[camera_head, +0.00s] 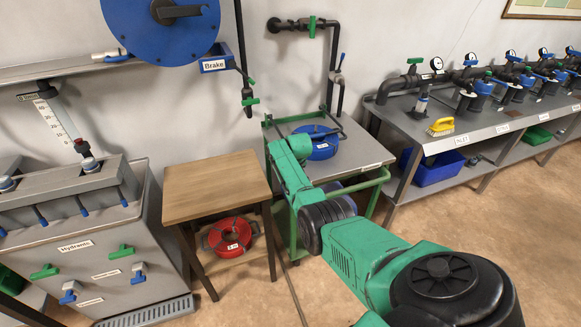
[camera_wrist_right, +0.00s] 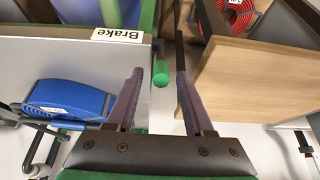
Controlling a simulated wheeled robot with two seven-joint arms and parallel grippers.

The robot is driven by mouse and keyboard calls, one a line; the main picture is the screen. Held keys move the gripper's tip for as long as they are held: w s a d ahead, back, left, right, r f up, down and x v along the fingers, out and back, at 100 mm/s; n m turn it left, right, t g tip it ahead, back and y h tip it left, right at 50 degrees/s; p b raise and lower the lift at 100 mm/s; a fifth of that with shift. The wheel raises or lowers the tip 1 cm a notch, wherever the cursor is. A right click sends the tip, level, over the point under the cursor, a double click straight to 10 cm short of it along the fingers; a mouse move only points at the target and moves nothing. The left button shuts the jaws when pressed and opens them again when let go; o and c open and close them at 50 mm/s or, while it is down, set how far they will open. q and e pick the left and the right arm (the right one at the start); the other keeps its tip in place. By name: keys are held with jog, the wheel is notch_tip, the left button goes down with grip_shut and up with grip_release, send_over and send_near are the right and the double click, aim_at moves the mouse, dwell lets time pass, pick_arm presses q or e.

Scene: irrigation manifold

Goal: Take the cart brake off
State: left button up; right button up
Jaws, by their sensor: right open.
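The cart (camera_head: 362,157) has a grey top and a green frame and stands between the wooden table and the wall bench. In the right wrist view a white "Brake" label (camera_wrist_right: 118,36) sits on the cart's edge, upside down. Beside it a green round-ended piece (camera_wrist_right: 160,74) shows between my fingertips; I cannot tell if it is the brake handle or part of the frame. My right gripper (camera_wrist_right: 158,78) is open around it, with no clear contact. In the head view my right arm hides the gripper and the cart's near left corner. My left gripper is not in view.
A blue hose coil (camera_head: 318,143) lies on the cart. The wooden table (camera_head: 210,186) stands close on the left, with a red coil (camera_head: 230,236) on its shelf. A blue wall reel (camera_head: 160,20) has its own "Brake" label (camera_head: 213,65). The bench (camera_head: 455,135) stands right.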

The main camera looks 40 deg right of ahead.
jog(key=p+v, duration=0.2)
jog(key=v, duration=0.2)
jog(key=shift+r, duration=0.3)
jog(key=v, duration=0.9)
jog(key=shift+s, duration=0.1)
jog(key=s+a+f+n+g, duration=0.1)
jog(key=s+a+f, duration=0.3)
jog(key=f, duration=0.7)
jog(key=s+a+f+n, duration=0.2)
jog(key=s+f, duration=0.3)
jog(key=f, duration=0.6)
jog(key=s+a+f+n+g, duration=0.1)
jog(key=s+a+f, duration=0.3)
jog(key=f, duration=0.7)
jog(key=s+a+f, duration=0.2)
jog(key=s+f, duration=0.2)
jog(key=s, duration=0.6)
jog(key=s+a+f+n+g+y, duration=0.1)
jog(key=s+f, duration=0.4)
jog(key=s, duration=0.5)
jog(key=s+a+f+n+g, duration=0.1)
jog(key=s+a+f, duration=0.3)
jog(key=s, duration=0.6)
jog(key=shift+s+f+y, duration=0.3)
jog(key=shift+f, duration=0.25)
